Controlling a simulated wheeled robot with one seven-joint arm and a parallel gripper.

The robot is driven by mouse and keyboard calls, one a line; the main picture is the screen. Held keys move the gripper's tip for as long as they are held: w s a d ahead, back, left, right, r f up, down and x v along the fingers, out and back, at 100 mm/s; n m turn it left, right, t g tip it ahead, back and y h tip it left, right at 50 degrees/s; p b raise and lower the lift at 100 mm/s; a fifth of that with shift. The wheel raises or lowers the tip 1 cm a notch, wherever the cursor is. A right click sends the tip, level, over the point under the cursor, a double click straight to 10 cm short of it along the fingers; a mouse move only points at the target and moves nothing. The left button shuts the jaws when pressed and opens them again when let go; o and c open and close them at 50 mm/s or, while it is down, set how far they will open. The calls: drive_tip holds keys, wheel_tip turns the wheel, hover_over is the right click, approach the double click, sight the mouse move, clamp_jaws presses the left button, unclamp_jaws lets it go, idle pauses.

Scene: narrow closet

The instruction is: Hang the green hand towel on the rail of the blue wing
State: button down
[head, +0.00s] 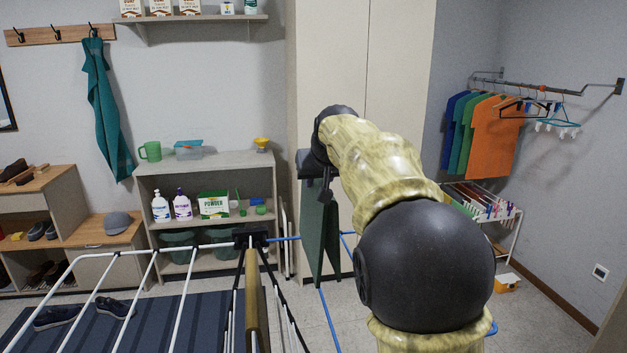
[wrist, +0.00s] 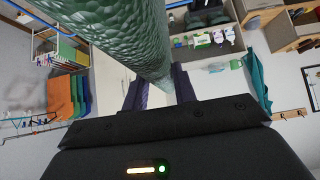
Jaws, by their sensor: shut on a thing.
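My gripper (head: 322,190) is shut on the green hand towel (head: 316,240), which hangs down below it in two dark green layers. In the wrist view the fingers (wrist: 158,92) grip the towel (wrist: 120,35), which fills the upper middle. The blue wing (head: 328,318) of the drying rack shows as thin blue rails beside and below the towel. The towel hangs close to these rails in the head view; I cannot tell whether it touches or straddles one. My arm hides much of the blue wing's right side.
The rack's white wing (head: 152,268) spreads at the left, joined at a dark hub (head: 250,237). A shelf unit (head: 208,160) with bottles and a tall cabinet (head: 393,75) stand behind. Shirts (head: 494,135) hang at the right above a small rack (head: 485,203). A teal cloth (head: 105,110) hangs on a hook.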

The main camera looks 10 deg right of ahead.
idle(0.4)
drive_tip(key=shift+f+b, duration=1.2)
drive_tip(key=shift+f, duration=0.6)
drive_tip(key=shift+f+b, duration=9.05)
drive_tip(key=shift+f, duration=3)
drive_tip(key=c, duration=1)
unclamp_jaws()
drive_tip(key=shift+s, duration=0.1)
drive_tip(key=shift+c, duration=0.2)
